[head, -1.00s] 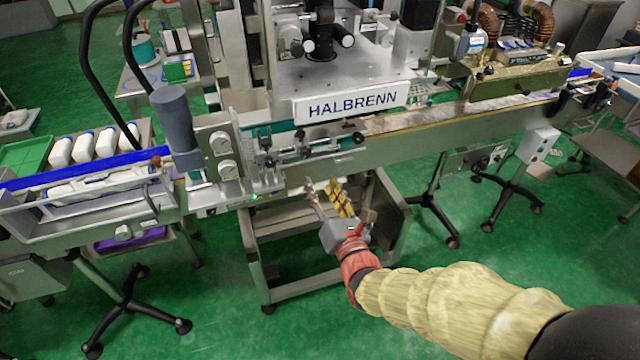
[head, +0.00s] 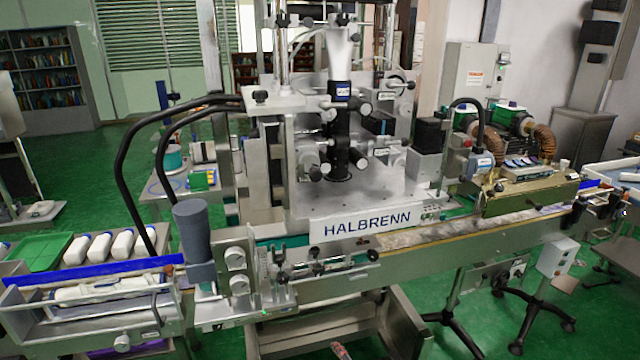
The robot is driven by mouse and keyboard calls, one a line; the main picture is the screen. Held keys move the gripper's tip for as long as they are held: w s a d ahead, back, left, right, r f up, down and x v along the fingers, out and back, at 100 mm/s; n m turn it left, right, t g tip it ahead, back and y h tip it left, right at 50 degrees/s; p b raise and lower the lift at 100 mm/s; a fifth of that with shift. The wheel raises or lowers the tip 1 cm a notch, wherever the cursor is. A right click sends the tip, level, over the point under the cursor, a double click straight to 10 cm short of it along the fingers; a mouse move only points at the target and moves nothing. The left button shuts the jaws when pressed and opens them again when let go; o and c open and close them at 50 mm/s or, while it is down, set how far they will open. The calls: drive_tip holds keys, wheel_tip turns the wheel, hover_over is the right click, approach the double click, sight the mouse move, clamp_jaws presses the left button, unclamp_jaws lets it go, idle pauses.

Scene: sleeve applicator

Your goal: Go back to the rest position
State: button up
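The sleeve applicator (head: 350,200) with the HALBRENN label (head: 366,224) stands in the middle of the head view. Of my arm, only a small red and grey piece (head: 341,350) shows at the bottom edge, in front of the machine's lower frame. It is cut off by the picture edge, and I cannot make out any fingers or whether they are open or shut.
A conveyor (head: 480,233) runs across the machine to the right. White bottles (head: 100,246) and a green tray (head: 38,252) are at the left. A grey control box (head: 557,256) stands at the right. Green floor (head: 420,345) shows below.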

drive_tip(key=s+d+r+m+g+h+p, duration=0.1)
drive_tip(key=s+d+r+m+g, duration=0.25)
drive_tip(key=s+m, duration=0.4)
drive_tip(key=s+d+r+m+g+h+p, duration=0.1)
drive_tip(key=s+d+r+m+g+p, duration=0.15)
drive_tip(key=s+d+r+m, duration=0.4)
drive_tip(key=s+d+r+m+p, duration=0.1)
drive_tip(key=s+d+r+m, duration=0.1)
drive_tip(key=r, duration=0.5)
drive_tip(key=s+d+r+m+h+p, duration=0.1)
drive_tip(key=s+d+r+m+p, duration=0.1)
drive_tip(key=r+m, duration=0.3)
wheel_tip(320, 180, up, 3)
drive_tip(key=shift+s+d+f+t, duration=0.2)
drive_tip(key=shift+s+t, duration=0.1)
drive_tip(key=shift+s, duration=0.6)
